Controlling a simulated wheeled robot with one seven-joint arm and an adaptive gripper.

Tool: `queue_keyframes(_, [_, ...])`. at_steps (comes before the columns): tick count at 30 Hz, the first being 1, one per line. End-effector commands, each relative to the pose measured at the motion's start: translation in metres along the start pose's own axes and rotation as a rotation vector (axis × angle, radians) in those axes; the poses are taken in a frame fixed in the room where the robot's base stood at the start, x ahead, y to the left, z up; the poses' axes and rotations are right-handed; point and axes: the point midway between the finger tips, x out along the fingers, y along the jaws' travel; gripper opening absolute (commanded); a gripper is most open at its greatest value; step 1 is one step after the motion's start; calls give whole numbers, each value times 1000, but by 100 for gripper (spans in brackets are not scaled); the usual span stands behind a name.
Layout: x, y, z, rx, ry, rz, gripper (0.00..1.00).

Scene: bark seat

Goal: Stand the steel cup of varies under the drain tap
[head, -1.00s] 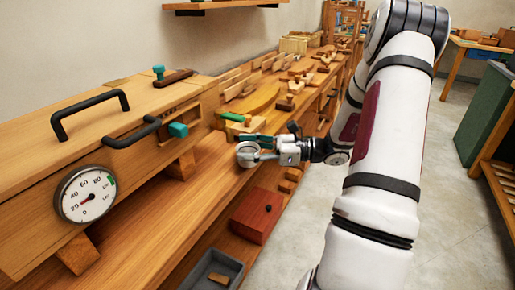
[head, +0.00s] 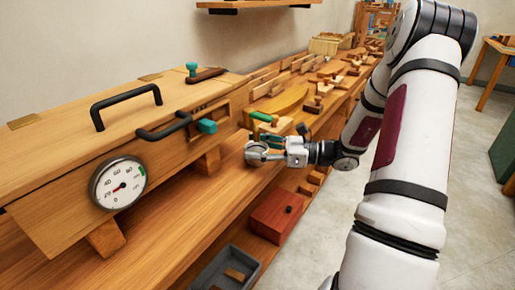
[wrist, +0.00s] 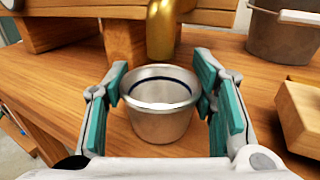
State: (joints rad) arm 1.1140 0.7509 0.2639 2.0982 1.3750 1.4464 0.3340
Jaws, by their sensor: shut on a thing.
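The steel cup (wrist: 160,122) is upright between the teal-padded fingers of my gripper (wrist: 165,108) in the wrist view. My gripper is shut on its sides. A dark line rings the inside of the cup, which looks empty. The brass drain tap (wrist: 161,30) hangs just beyond the cup's far rim; I cannot tell whether its mouth is over the opening. In the head view, my gripper (head: 268,150) holds the cup (head: 256,154) beside the wooden box, over the bench. Whether the cup's base touches the wood is unclear.
The wooden box (head: 60,190) carries a round gauge (head: 118,183), black handles and a teal knob (head: 207,126). A grey pot (wrist: 282,38) and wooden block (wrist: 300,112) stand right of the cup. A red box (head: 275,217) and grey tray (head: 215,268) are below.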

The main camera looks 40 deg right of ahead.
Motion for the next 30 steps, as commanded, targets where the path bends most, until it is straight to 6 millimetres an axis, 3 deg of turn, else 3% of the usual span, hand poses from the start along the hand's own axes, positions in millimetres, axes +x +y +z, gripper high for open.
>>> queue_keyframes(14, [0,0,-6,1,0,0,23])
queue_keyframes(15, [0,0,-5,0,0,0,60])
queue_keyframes(17, [0,0,-5,0,0,0,74])
queue_keyframes(30, [-7,-1,-5,-1,0,-2,75])
